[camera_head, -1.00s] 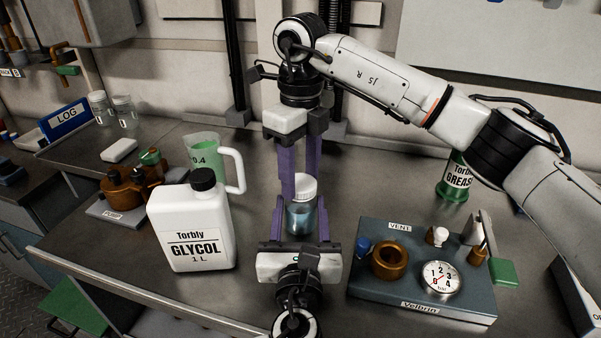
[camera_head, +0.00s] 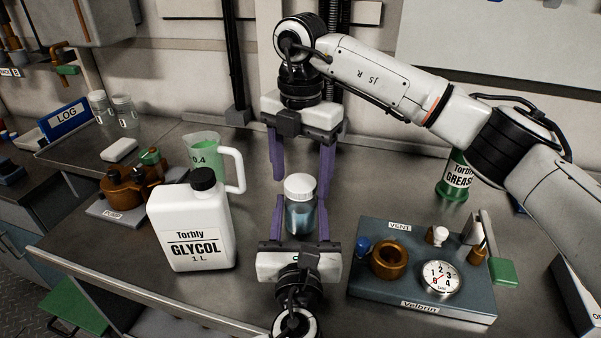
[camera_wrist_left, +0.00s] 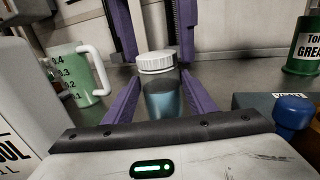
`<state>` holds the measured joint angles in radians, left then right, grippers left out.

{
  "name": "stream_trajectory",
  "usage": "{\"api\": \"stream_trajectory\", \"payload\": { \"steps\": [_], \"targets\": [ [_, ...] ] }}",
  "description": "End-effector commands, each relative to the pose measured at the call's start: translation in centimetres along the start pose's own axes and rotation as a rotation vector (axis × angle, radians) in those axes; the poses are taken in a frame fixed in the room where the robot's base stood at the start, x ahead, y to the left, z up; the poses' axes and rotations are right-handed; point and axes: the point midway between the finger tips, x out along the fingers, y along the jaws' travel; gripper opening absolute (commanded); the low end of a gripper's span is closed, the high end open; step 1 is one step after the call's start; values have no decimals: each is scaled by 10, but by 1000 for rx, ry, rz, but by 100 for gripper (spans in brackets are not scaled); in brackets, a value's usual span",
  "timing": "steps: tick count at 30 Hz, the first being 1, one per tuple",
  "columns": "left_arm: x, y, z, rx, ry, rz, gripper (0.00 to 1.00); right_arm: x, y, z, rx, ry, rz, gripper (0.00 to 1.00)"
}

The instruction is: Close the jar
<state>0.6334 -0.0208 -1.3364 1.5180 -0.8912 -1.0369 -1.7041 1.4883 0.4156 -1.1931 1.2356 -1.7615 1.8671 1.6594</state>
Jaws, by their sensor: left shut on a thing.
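The jar (camera_head: 301,218) is clear with blue-grey contents and stands upright. The white ribbed lid (camera_head: 300,186) sits on its mouth. The lid (camera_wrist_left: 156,62) and jar (camera_wrist_left: 163,98) also show in the left wrist view; I cannot tell how tight the lid is. My left gripper (camera_head: 300,222) comes from the near side, its purple fingers shut on the jar's body, one on each side. My right gripper (camera_head: 301,177) hangs down from behind and above, its fingers spread wide on either side of the lid and apart from it.
A white glycol jug (camera_head: 192,225) and a green-filled measuring pitcher (camera_head: 202,150) stand left of the jar. A blue-grey vent panel (camera_head: 405,300) with a gauge (camera_head: 441,279) lies to the right. A green grease tin (camera_head: 455,178) stands behind it.

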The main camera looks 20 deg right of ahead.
Motion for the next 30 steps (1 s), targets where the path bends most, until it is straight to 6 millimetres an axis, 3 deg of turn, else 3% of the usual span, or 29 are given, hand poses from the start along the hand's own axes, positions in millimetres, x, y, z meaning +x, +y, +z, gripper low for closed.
{"api": "stream_trajectory", "payload": {
  "steps": [11, 24, 30],
  "targets": [
    [0, 0, -1, 1, 1, 1, 0, -6, 0, 0, -1, -1, 2, 68],
    [0, 0, -1, 1, 1, 1, 0, -91, 1, 0, -1, -2, 3, 68],
    [0, 0, -1, 1, 1, 1, 0, -116, 0, 0, 0, -2, 1, 68]
  ]
}}
